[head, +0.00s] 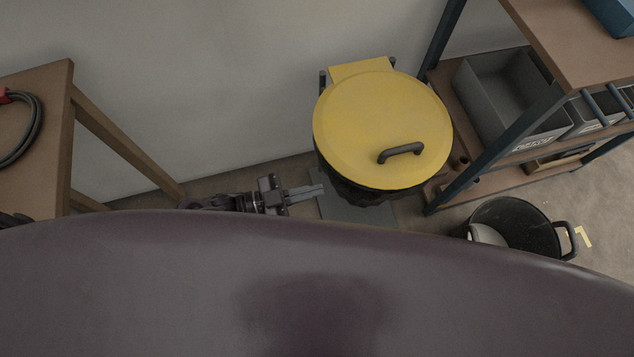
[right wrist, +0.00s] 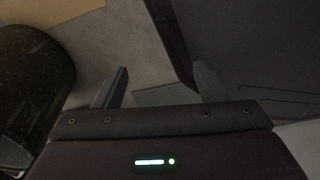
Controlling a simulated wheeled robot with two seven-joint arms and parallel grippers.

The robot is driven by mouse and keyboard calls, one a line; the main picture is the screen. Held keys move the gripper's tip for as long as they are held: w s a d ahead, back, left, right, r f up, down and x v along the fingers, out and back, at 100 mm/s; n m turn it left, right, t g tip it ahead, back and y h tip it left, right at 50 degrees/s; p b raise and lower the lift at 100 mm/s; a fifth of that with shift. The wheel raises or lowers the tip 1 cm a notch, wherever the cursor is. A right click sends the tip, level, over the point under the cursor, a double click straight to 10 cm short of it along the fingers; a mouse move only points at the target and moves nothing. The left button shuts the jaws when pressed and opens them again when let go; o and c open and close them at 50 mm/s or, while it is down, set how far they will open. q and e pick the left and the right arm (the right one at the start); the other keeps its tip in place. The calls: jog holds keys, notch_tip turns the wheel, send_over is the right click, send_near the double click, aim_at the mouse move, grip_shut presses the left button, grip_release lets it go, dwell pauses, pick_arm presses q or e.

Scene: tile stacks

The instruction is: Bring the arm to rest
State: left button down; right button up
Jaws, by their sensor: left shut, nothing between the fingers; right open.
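My left gripper (head: 305,192) shows in the head view just beyond the edge of my own dark body. Its fingers are together and hold nothing, and they point right, below and left of the yellow-lidded bin. My right gripper (right wrist: 160,88) shows in the right wrist view. Its two fingers stand wide apart with nothing between them, above the floor. The right gripper is not visible in the head view. No tile stacks are in view.
A bin with a yellow lid (head: 375,125) stands by the wall. A shelf unit (head: 580,50) with grey boxes is at the right, with a black bucket (head: 540,232) on the floor before it. A wooden table (head: 35,120) with a coiled cable is at the left.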

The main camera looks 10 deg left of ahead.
pick_arm(q)
jog(key=w+a+f+n+t+y+p, duration=0.15)
jog(key=a+f+n+y, duration=0.25)
jog(key=a+f+y, duration=0.45)
jog(key=a+f+n+y+p, duration=0.3)
jog(key=a+f+n, duration=0.15)
jog(key=f, duration=0.65)
jog(key=s+a+f+n+g+y+p, duration=0.1)
jog(key=s+f, duration=0.5)
jog(key=s, duration=0.6)
jog(key=s+a+f+n+g+y+p, duration=0.1)
jog(key=s+a+f+n+g+y, duration=0.2)
jog(key=s, duration=0.9)
notch_tip(320, 180, down, 3)
jog(key=a+g+y, duration=0.1)
jog(key=g, duration=0.2)
jog(key=shift+p, duration=0.3)
pick_arm(e)
jog(key=s+r, duration=0.4)
jog(key=r, duration=0.1)
jog(key=shift+s+d, duration=0.3)
jog(key=shift+d, duration=0.05)
pick_arm(q)
jog(key=shift+a+n, duration=0.1)
jog(key=shift+n, duration=0.15)
